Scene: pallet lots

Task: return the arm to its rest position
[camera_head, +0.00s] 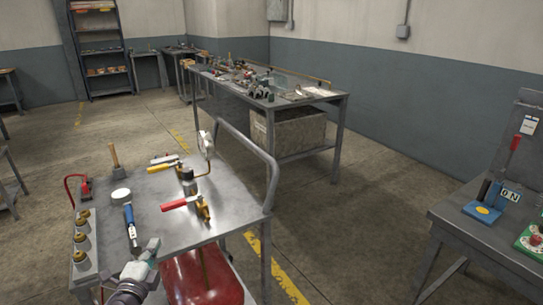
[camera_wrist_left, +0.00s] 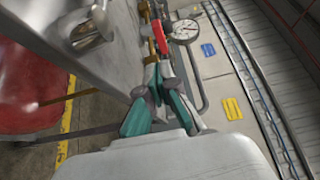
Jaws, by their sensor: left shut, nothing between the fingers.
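My left gripper (camera_head: 152,246) is low in the head view, at the front edge of a grey metal cart (camera_head: 160,245). It is shut and holds nothing. In the left wrist view its grey and teal fingers (camera_wrist_left: 155,88) are close together, with a red-handled tool and a round white gauge (camera_wrist_left: 186,30) beyond them. I cannot tell the exact gap between the fingertips and the cart top. My right gripper is not in view.
A blue-handled tool (camera_head: 131,228) lies just left of the gripper. A red-handled tool (camera_head: 180,203) lies behind it. Several capped cylinders (camera_head: 82,240) line the cart's left edge. A curved rail (camera_head: 273,180) rises at its right. Open floor (camera_head: 345,235) lies beyond.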

